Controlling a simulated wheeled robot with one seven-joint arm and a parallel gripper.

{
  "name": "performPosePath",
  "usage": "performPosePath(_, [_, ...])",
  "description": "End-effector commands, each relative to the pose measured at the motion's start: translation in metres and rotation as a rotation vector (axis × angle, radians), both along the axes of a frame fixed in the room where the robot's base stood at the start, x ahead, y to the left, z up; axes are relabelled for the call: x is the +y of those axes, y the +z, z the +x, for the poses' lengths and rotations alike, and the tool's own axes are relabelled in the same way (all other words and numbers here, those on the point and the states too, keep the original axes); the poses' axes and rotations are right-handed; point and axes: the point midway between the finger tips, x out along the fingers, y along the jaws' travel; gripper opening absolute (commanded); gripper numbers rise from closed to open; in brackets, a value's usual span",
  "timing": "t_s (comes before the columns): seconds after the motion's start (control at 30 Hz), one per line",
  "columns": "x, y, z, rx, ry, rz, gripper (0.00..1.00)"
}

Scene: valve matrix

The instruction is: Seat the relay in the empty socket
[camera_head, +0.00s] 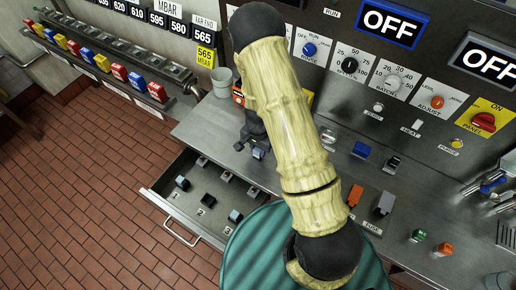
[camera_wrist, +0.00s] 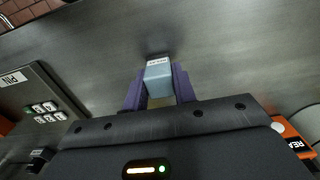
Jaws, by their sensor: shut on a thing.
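My gripper (camera_head: 256,151) is over the counter's left part, just behind the open drawer. In the wrist view its purple fingers (camera_wrist: 159,92) are shut on a light blue block with a white label (camera_wrist: 158,76), which looks like the relay. The block is above a bare grey metal surface. The open drawer (camera_head: 150,193) holds several small dark and light blue blocks in numbered places, such as one dark block (camera_head: 182,183) and one blue-topped block (camera_head: 235,216). Which place is the empty socket I cannot tell. My arm hides part of the counter and panel.
A blue part (camera_head: 361,149) and a dark part (camera_head: 391,164) stand on the counter. An orange lever (camera_head: 355,195) and a grey lever (camera_head: 386,203) are nearer the front. The wrist view shows a keypad box (camera_wrist: 38,105) at left.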

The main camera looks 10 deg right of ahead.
Motion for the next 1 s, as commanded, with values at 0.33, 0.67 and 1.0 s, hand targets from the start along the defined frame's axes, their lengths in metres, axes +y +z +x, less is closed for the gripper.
performPosePath(0.33, [0.000,-0.004,0.000,-0.001,0.000,0.000,0.04])
performPosePath(0.67, [0.000,-0.005,0.000,-0.001,0.000,0.000,0.49])
performPosePath(1.0, [0.000,0.006,0.001,-0.004,0.002,-0.001,0.49])
